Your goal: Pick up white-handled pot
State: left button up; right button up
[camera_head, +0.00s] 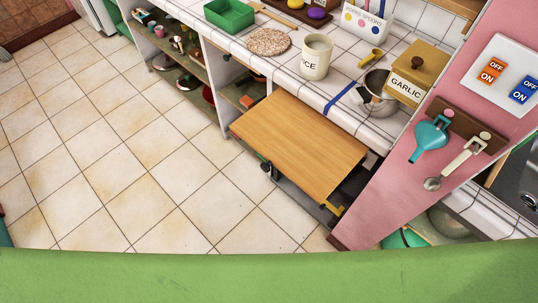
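Small dark and red round items, perhaps pans, sit on the low open shelves (186,56) at the upper left, too small to identify. The space under the wooden board is mostly hidden, with a dark piece (267,169) and a yellow piece (335,208) showing at its edge. Neither of my grippers is in view.
A wooden board (298,140) juts out from the counter over the floor. A cream jar (316,58), garlic box (416,75) and green tray (229,14) stand on the counter. A pink wall (440,105) bounds the right. The tiled floor (110,140) is clear. Green covers the bottom.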

aim_at(370, 96)
jog(key=z, duration=0.7)
jog(key=j+z, duration=0.25)
jog(key=z, duration=0.2)
jog(key=k+j+z, duration=0.15)
jog(key=z, duration=0.3)
jog(key=k+j+z, duration=0.1)
jog(key=j+z, duration=0.15)
jog(key=z, duration=0.25)
jog(key=k+j+z, duration=0.15)
jog(key=z, duration=0.3)
jog(key=k+j, duration=0.15)
jog(key=k, duration=0.15)
jog(key=i+j, duration=0.35)
jog(key=i, duration=0.1)
